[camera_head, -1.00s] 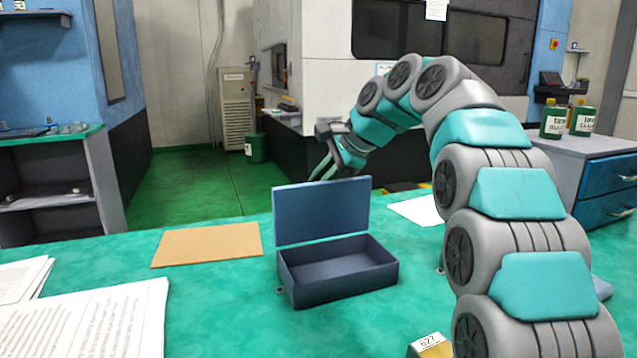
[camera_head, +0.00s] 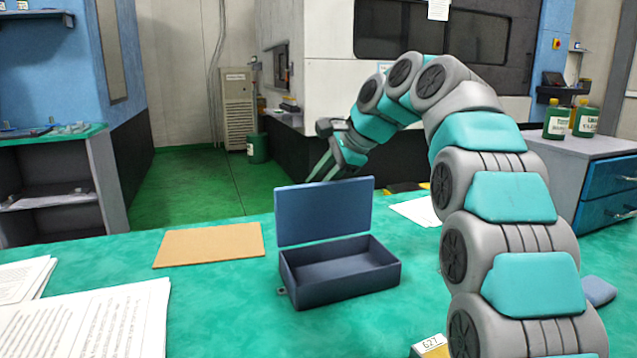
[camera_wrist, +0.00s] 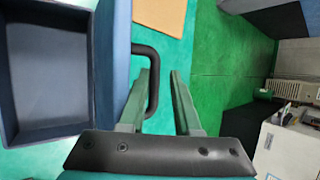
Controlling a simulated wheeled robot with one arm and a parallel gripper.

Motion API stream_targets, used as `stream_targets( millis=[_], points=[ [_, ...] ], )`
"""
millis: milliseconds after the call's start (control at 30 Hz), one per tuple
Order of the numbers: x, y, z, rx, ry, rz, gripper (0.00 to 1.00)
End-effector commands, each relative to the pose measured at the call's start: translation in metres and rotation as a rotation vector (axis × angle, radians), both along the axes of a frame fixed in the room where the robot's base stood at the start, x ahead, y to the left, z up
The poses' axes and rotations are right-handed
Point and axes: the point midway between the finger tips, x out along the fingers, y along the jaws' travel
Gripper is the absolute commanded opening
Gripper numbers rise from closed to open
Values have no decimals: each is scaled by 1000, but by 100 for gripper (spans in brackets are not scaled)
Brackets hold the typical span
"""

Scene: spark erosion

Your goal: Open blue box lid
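The blue box (camera_head: 345,288) stands on the green table, and its inside shows empty. Its blue lid (camera_head: 325,212) stands open, roughly upright along the box's back edge. In the wrist view the box (camera_wrist: 45,75) is at the left, with the lid (camera_wrist: 112,60) seen nearly edge-on. A black handle (camera_wrist: 153,80) sticks out from the lid's outer face. My gripper (camera_head: 318,180) is behind and above the lid.
A tan board (camera_head: 208,245) lies left of the box. Printed papers (camera_head: 95,320) are at the front left. A small block marked 627 (camera_head: 430,346) is at the front edge. Green bottles (camera_head: 557,122) stand on a cabinet at the right.

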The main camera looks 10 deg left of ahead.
Motion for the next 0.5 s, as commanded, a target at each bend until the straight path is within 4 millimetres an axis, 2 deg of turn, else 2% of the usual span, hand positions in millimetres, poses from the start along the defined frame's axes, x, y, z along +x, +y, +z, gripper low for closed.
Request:
stream_targets(
  millis=[33, 500],
  points=[
    [4, 1, -11, -8, 11, -5, 27],
    [4, 1, -16, -14, 19, -3, 27]
  ],
)
